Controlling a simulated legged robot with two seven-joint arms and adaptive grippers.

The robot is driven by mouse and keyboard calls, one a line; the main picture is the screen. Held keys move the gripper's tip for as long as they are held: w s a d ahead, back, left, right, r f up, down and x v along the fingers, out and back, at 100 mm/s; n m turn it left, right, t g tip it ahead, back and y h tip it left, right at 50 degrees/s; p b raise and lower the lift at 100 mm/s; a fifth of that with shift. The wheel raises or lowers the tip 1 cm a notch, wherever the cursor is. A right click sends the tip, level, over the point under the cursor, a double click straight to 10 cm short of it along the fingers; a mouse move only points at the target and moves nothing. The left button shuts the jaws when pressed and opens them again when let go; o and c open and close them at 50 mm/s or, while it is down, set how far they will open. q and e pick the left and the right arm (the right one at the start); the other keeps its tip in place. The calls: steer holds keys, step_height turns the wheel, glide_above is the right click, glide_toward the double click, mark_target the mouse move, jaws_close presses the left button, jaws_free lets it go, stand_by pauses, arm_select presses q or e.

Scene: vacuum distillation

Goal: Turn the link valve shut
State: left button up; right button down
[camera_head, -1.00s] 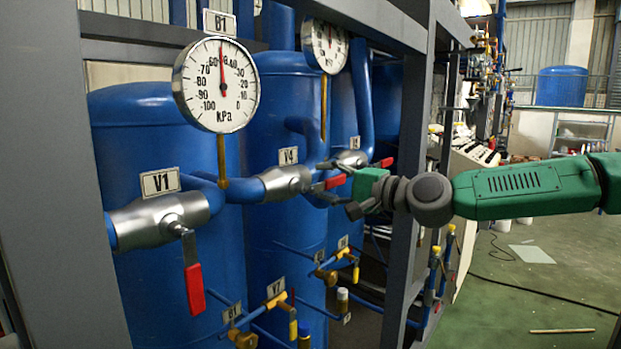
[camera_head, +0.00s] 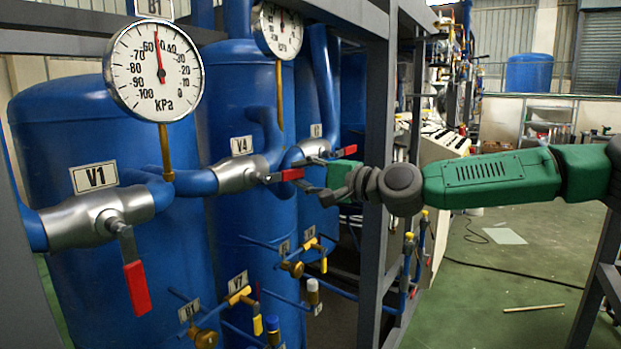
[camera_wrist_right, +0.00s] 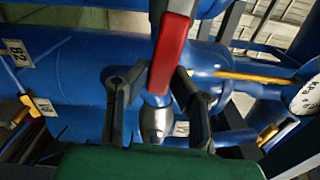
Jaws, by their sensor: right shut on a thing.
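Valve V4 (camera_head: 238,175) is a silver valve body on a blue horizontal pipe in the middle of the head view. Its red-gripped handle (camera_head: 291,174) points right, roughly along the pipe. My right gripper (camera_head: 312,188) reaches in from the right and is at this handle. In the right wrist view, the red handle (camera_wrist_right: 171,52) lies between the two dark fingers of my right gripper (camera_wrist_right: 150,82), which is shut on it. A silver valve body (camera_wrist_right: 153,122) shows beyond the handle. The gripper's fingers partly hide the pipe behind. My left gripper is not in view.
Valve V1 (camera_head: 95,220), with its red handle hanging down, is at the near left. Another silver valve (camera_head: 313,147) with a red handle sits just behind V4. Gauges (camera_head: 153,70) stand above the pipes. A grey frame post (camera_head: 378,200) stands close to my right gripper.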

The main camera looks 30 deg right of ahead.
steer(key=s+a+f+m+b, duration=0.3)
steer(key=a+f+m+b, duration=0.3)
steer(key=m+b, duration=1)
steer(key=a+b, duration=0.2)
steer(key=a, duration=0.1)
steer(key=shift+f+m+b, duration=0.2)
steer(key=shift+m+b, duration=0.1)
steer(key=shift+b, duration=0.1)
steer(key=c, duration=1.4)
jaws_free()
steer(key=shift+a+f, duration=0.2)
steer(key=shift+a, duration=0.05)
steer(key=shift+d, duration=0.1)
steer(key=v, duration=1.1)
steer(key=shift+s, duration=0.4)
